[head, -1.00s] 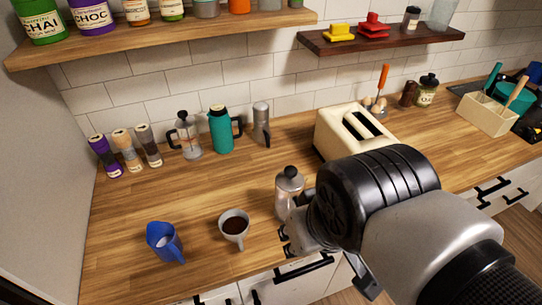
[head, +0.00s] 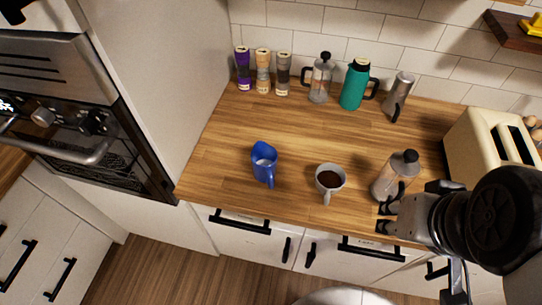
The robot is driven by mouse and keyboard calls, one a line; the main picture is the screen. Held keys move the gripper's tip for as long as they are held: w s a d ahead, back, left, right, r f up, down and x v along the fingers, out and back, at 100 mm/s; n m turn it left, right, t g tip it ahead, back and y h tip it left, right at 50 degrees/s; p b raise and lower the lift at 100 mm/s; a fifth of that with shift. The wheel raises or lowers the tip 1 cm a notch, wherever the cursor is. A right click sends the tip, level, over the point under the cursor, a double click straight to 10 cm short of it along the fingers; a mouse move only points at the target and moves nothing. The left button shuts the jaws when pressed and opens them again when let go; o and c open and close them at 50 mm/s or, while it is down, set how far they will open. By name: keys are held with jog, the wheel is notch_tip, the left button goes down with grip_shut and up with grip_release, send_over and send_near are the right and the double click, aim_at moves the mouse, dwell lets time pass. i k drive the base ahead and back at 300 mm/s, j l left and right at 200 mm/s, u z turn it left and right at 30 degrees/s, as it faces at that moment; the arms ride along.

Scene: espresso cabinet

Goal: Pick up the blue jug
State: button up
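The blue jug (head: 264,165) stands upright on the wooden counter, left of centre in the head view, with its handle toward the front. My gripper (head: 384,217) is at the counter's front edge on the right, well to the right of the jug. Its two dark fingertips are apart with nothing visible between them. A silver pot with a black lid (head: 393,178) stands just behind the fingers. I cannot tell whether they touch it.
A cup of coffee (head: 329,182) stands between the jug and my gripper. Spice jars (head: 262,72), a French press (head: 320,80), a teal flask (head: 355,85) and a silver pitcher (head: 397,97) line the back. A toaster (head: 490,145) is at right. The counter (head: 225,150) left of the jug is clear.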

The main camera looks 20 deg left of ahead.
aim_at(263, 157)
jog(key=k+j, duration=0.15)
jog(key=j, duration=0.25)
jog(key=k+j, duration=0.15)
jog(key=j, duration=0.2)
jog(key=k+j, duration=0.1)
jog(key=j, duration=0.3)
jog(key=k+u, duration=0.05)
